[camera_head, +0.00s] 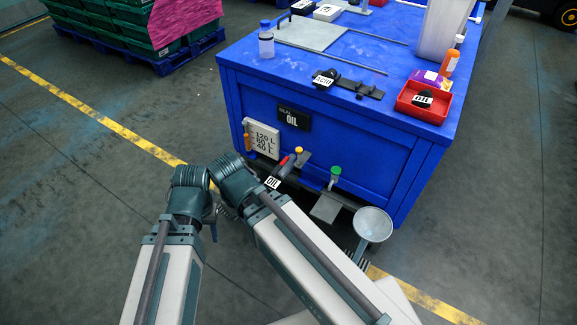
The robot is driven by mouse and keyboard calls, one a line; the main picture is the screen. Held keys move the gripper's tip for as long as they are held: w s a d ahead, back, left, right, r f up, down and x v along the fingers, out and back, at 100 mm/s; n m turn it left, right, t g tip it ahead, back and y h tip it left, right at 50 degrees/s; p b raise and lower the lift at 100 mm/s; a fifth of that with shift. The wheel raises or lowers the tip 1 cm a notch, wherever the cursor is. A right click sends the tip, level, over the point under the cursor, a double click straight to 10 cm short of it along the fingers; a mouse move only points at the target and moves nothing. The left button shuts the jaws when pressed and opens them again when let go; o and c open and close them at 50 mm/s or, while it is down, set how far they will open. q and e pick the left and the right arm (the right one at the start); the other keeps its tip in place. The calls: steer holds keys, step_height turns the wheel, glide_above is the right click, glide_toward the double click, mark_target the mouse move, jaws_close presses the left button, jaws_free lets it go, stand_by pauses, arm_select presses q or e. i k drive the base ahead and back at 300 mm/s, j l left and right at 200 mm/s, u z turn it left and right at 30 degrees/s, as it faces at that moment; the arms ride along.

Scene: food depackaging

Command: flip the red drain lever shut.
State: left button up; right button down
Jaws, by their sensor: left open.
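The red lever (285,162) is low on the front face of the blue oil cabinet (350,150). It slants up to the right, beside a yellow knob (298,150) and just above a small OIL tag (272,183). My left gripper (360,262) shows only as dark ribbed fingers below the funnel, mostly hidden by my forearm. It is open, right of and below the lever, apart from it. My right gripper is not seen.
A green-topped tap (336,172) sits right of the lever, above a grey plate (326,208). A grey funnel (373,224) stands at the cabinet's front. A gauge plate (262,139) hangs left of the lever. Bottles and a red tray (440,115) are on top.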

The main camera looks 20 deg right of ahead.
mark_target(279, 167)
steer(key=z, duration=0.4)
steer(key=i+j+z, duration=0.15)
steer(key=z, duration=0.3)
steer(key=i+j+z, duration=0.1)
steer(key=j+z, duration=0.2)
steer(key=z, duration=0.15)
steer(key=i+j+z, duration=0.1)
steer(key=j+z, duration=0.15)
steer(key=z, duration=0.2)
steer(key=j+z, duration=0.5)
steer(key=j, duration=2.05)
